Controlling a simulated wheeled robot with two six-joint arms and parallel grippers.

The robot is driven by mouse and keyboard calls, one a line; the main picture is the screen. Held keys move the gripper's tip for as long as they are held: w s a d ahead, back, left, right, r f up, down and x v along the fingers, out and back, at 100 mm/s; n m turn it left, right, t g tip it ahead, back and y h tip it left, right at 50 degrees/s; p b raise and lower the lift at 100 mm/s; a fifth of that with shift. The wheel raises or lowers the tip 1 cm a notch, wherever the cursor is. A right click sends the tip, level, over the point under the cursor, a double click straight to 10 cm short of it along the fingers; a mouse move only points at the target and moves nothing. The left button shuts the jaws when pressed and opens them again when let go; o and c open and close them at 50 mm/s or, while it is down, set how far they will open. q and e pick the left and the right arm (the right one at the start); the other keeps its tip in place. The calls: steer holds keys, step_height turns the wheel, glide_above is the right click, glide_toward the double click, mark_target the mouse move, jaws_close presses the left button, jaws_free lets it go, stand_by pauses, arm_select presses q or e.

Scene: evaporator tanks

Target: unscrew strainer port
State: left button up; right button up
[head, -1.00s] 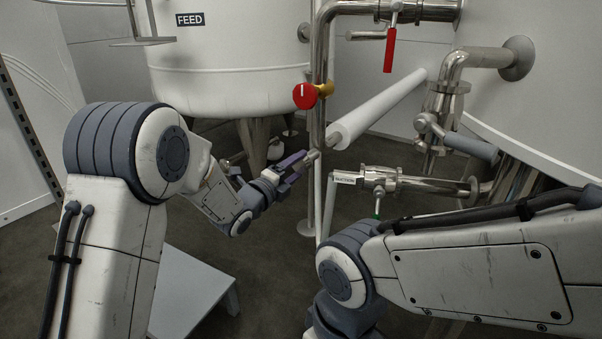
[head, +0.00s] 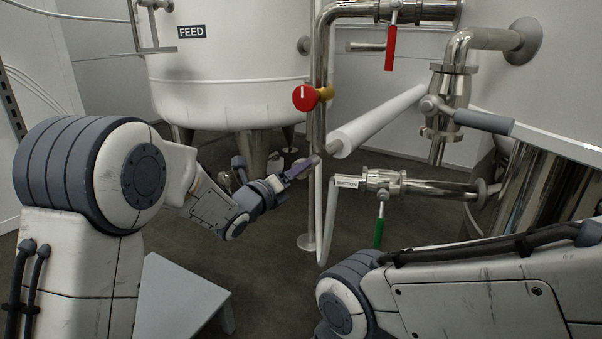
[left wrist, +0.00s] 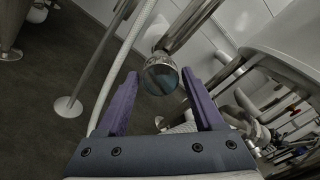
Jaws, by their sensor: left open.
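My left gripper (head: 308,164) is open, its purple fingers pointing right at a small steel end below the white sleeved pipe (head: 375,120). In the left wrist view, a steel tube with a round, shiny end cap (left wrist: 161,76) lies between and beyond the two open fingers (left wrist: 158,88). This looks like the strainer port; no label on it is readable. The cap appears not to be gripped, and I cannot tell whether a finger touches it. My right arm (head: 470,285) crosses the lower right; its gripper is out of view.
A vertical steel pipe (head: 318,110) with a red knob (head: 306,97) stands just beside the left gripper. The suction valve (head: 380,183) with a green handle (head: 379,233) is to its right. The FEED tank (head: 235,70) stands behind. A grey step (head: 180,300) is at lower left.

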arm_select(q)
jaws_close()
steer(key=n+p, duration=0.2)
steer(key=n, duration=0.3)
steer(key=shift+f, duration=0.1)
steer(key=n+p, duration=0.2)
steer(key=n, duration=0.3)
